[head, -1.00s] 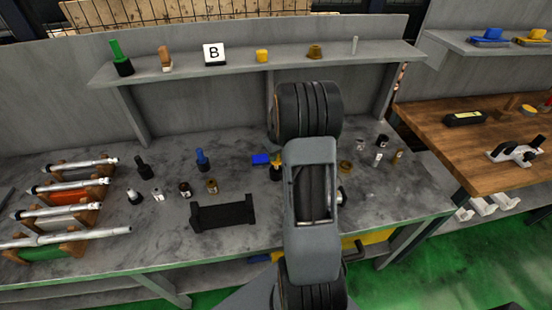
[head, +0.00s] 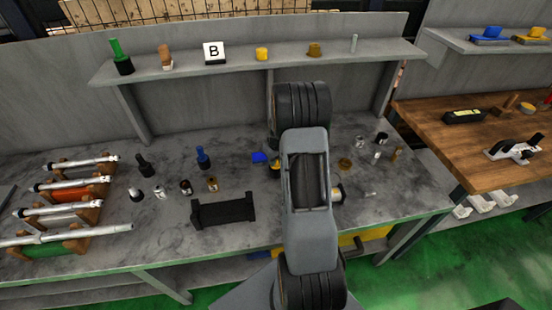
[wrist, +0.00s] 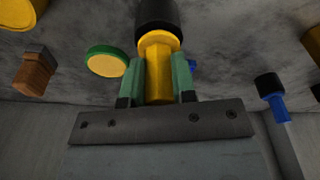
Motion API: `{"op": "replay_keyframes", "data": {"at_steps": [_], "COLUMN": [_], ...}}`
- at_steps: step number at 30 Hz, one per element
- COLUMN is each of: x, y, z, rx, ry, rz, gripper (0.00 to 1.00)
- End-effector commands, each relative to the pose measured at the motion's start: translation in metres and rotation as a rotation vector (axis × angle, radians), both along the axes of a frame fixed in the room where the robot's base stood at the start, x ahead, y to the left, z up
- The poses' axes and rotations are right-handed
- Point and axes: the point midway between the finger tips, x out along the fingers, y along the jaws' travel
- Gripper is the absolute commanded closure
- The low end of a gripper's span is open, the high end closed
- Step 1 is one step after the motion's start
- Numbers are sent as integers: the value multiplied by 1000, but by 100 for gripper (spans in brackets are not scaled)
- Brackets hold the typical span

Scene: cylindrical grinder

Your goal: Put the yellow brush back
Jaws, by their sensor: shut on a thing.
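The yellow brush (wrist: 158,62) has a yellow handle and a black end. In the wrist view my gripper (wrist: 158,80) has its two green fingers closed on either side of the handle, with the black end beyond the fingertips. In the head view my arm hides the gripper and most of the brush. I cannot tell whether the black end touches the bench.
A blue brush (head: 203,157) stands on the grey bench (head: 160,215), left of a blue block (head: 259,157). A black cradle (head: 223,211) sits in front. The raised shelf (head: 190,69) holds a green brush (head: 117,55) and a "B" sign (head: 214,53).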

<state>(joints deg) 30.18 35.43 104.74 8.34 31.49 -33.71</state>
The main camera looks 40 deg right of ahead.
Motion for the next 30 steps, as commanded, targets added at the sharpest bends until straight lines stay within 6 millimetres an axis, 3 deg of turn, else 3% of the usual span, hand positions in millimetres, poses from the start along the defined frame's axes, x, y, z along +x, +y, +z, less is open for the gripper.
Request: {"op": "replay_keyframes", "data": {"at_steps": [7,8,15,23,30], "x": [0,0,0,0,-2], "y": [0,0,0,0,-1], "z": [-9,-7,-7,-5,19], "rx": [0,0,0,0,-2], "ry": [0,0,0,0,-4], "rz": [0,0,0,0,0], "gripper": [100,72,50,50,50]}}
